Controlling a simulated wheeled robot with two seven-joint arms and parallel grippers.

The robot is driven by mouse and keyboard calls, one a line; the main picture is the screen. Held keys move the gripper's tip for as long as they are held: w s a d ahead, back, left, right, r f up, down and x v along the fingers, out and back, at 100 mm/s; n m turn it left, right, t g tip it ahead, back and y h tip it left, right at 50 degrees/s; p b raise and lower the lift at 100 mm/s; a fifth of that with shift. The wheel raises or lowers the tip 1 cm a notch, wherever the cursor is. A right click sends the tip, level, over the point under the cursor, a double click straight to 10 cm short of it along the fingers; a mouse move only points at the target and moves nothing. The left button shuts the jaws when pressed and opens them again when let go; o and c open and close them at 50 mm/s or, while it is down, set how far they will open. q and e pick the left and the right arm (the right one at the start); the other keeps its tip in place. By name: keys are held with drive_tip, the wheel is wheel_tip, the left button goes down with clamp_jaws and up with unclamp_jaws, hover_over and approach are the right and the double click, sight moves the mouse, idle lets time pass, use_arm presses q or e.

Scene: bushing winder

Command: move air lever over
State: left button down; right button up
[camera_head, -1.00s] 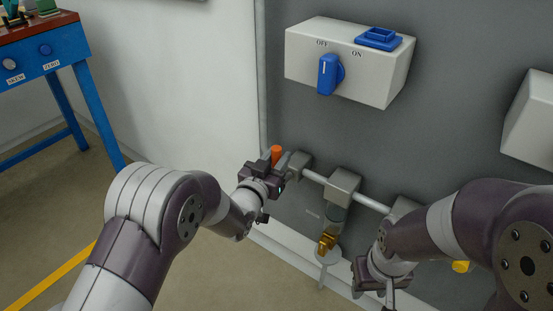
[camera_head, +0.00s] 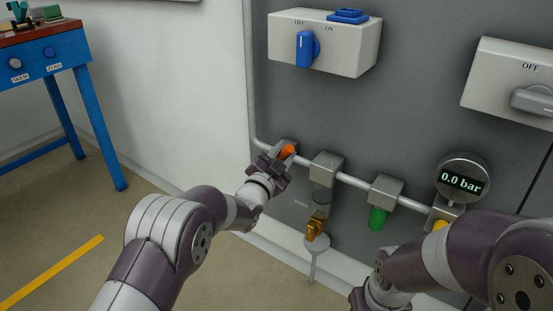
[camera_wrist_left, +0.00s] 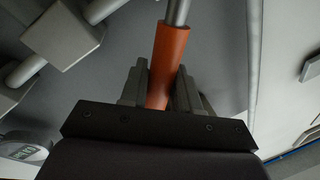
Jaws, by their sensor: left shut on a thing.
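The air lever has an orange handle (camera_head: 287,151) and sits at the left end of the pipe on the grey machine wall. In the left wrist view the orange handle (camera_wrist_left: 166,62) is a sleeve on a grey rod, running between my fingers. My left gripper (camera_head: 277,158) is shut on the orange handle; the handle tilts up and to the right in the head view. In the left wrist view my left gripper (camera_wrist_left: 160,92) has a finger on each side of it. My right gripper is mostly cut off at the bottom edge, so its fingers are not shown.
The pipe carries a grey block with a brass fitting (camera_head: 316,229), a green-capped block (camera_head: 378,218) and a gauge (camera_head: 463,180) reading 0.0 bar. Above are a box with a blue OFF/ON switch (camera_head: 307,49) and another switch box (camera_head: 504,82). A blue table (camera_head: 70,58) stands left.

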use_arm(q)
wheel_tip(320, 180, down, 6)
drive_tip(key=s+d+m+h+b, duration=0.2)
drive_tip(key=m+b, duration=0.4)
drive_tip(key=m, duration=0.3)
drive_tip(key=shift+d+m, duration=0.3)
drive_tip(key=shift+d, duration=0.05)
use_arm(e)
wheel_tip(320, 180, down, 7)
drive_tip(key=shift+r, duration=0.15)
use_arm(q)
drive_tip(key=c, duration=1)
unclamp_jaws()
drive_tip(key=shift+o, duration=0.2)
drive_tip(key=p+v, duration=0.5)
drive_tip(key=v, duration=0.7)
drive_tip(key=shift+s+a+p, duration=0.15)
drive_tip(key=shift+a+p, duration=0.2)
drive_tip(key=shift+p, duration=0.05)
use_arm(e)
wheel_tip(320, 180, up, 6)
drive_tip(key=shift+f, duration=0.1)
